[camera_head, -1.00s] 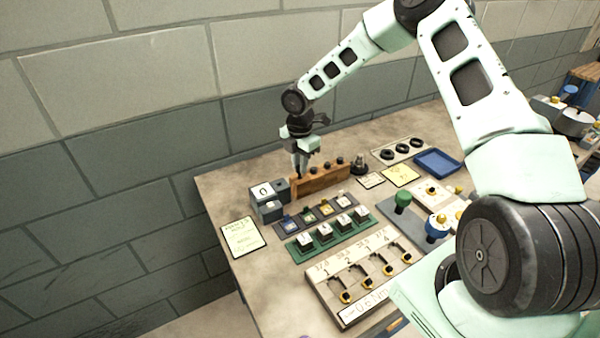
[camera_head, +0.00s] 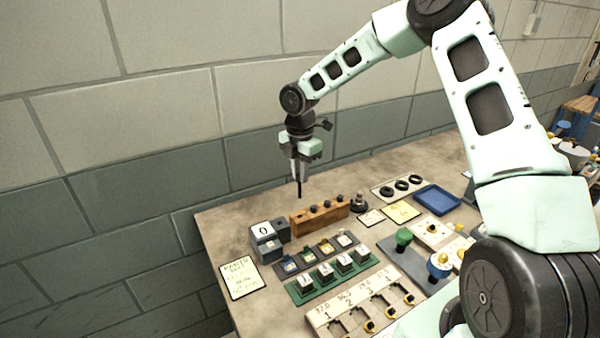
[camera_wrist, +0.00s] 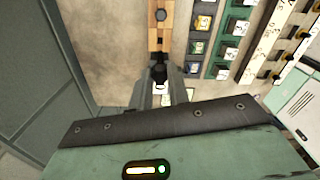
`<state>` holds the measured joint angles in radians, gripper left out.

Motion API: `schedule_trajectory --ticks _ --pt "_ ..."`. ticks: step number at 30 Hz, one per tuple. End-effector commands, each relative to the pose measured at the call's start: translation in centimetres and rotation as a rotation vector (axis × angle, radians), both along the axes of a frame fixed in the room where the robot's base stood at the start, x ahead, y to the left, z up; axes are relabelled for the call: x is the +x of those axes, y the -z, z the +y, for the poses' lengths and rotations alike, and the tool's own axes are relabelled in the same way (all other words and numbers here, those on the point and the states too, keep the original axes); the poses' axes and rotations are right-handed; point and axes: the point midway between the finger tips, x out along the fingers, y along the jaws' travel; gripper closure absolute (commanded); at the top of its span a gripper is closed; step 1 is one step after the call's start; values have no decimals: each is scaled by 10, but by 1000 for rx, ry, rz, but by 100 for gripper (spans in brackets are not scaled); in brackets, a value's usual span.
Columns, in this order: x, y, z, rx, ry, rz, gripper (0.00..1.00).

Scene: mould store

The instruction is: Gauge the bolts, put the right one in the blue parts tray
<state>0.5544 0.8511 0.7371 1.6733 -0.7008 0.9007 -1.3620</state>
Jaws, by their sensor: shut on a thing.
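My gripper (camera_head: 300,164) is shut on a dark bolt (camera_head: 299,188), which hangs upright above the left end of the wooden bolt rack (camera_head: 320,217). The bolt's dark head also shows between the fingers in the wrist view (camera_wrist: 159,72). Several other dark bolts stand in the rack. The blue parts tray (camera_head: 438,199) lies at the right rear of the bench and looks empty. A grey gauge box (camera_head: 268,243) with a white display reading 0 stands just left of the rack, partly under my gripper in the wrist view.
In front of the rack are a dark strip of small coloured squares (camera_head: 318,254), a green strip with white-topped blocks (camera_head: 332,276) and a numbered board (camera_head: 365,302). Cards, black rings (camera_head: 401,186) and a green knob (camera_head: 403,236) lie to the right. The wall stands close behind.

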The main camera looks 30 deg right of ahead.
Motion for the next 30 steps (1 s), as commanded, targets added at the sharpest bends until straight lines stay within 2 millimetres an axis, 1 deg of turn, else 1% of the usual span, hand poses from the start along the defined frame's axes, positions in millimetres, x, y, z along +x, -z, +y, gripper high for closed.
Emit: schedule_trajectory --ticks 1,21,30 --pt "0 -6 0 -1 0 -1 100" --pt "0 -44 0 0 1 -1 100" --pt "0 -44 0 0 0 -1 100"
